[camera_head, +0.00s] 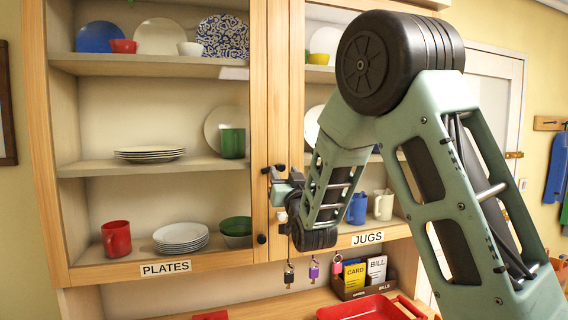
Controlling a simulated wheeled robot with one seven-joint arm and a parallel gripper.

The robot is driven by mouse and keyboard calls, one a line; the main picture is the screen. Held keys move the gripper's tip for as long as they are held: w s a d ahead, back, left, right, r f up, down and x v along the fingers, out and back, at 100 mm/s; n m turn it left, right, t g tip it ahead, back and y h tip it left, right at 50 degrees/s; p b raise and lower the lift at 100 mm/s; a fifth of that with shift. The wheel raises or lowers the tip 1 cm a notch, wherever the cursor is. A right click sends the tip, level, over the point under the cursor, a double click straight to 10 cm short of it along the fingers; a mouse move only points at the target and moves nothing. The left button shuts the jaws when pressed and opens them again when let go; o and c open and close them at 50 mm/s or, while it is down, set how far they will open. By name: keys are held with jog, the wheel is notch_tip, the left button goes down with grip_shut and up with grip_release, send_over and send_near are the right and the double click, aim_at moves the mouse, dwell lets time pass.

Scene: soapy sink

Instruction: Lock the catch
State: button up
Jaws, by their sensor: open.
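A small dark fitting, which looks like the catch (280,168), sits at the meeting edge of the two wooden cabinet doors. Both doors look shut. My gripper (274,182) is at this edge, close to the fitting. It is open, and I see nothing held in it. The gripper and wrist hide part of the fitting, so I cannot tell whether it is locked or whether the fingers touch it. My arm covers much of the right door.
A dark door knob (262,239) is just below my gripper. Several keys, including a purple-tagged one (314,268), hang under the cabinet. A red tray (362,309) and a card box (362,280) are on the counter. A brass latch (514,155) is on the white door.

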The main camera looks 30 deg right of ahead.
jog(key=shift+w+d+r, duration=0.2)
jog(key=shift+w, duration=0.3)
grip_shut()
